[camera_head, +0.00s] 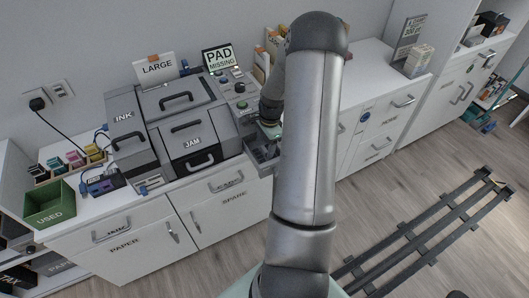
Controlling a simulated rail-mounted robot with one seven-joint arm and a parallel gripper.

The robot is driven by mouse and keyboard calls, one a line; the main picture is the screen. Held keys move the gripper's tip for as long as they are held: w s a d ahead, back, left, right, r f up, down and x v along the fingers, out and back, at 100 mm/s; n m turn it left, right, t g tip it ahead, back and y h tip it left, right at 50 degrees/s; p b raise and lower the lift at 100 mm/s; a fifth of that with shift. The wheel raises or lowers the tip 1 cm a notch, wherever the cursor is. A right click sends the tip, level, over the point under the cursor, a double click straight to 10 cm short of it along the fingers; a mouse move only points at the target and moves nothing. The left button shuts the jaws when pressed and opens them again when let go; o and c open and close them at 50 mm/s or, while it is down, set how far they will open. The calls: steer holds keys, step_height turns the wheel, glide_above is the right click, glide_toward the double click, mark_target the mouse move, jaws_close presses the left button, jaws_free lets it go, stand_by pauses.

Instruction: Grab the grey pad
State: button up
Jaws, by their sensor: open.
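My gripper (269,133) is small in view at the end of my arm, just right of the grey printer (190,122). It is open, and its fingers are partly hidden by my arm and too small to see in detail. It points down over an open dark drawer (258,154) at the printer's right side. I cannot clearly make out a grey pad; the inside of the drawer is small and partly covered by my arm. A small sign (219,57) on top of the printer reads "PAD MISSING".
A "LARGE" sign (156,69) stands behind the printer. A green "USED" bin (50,203) and several ink cartridges (74,160) sit at the left. White cabinets (222,206) run below. A small box (419,60) stands on the right counter. Dark rails (430,228) lie on the floor.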

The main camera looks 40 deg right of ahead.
steer(key=shift+a+f, duration=0.1)
steer(key=shift+f, duration=0.5)
steer(key=c, duration=1.1)
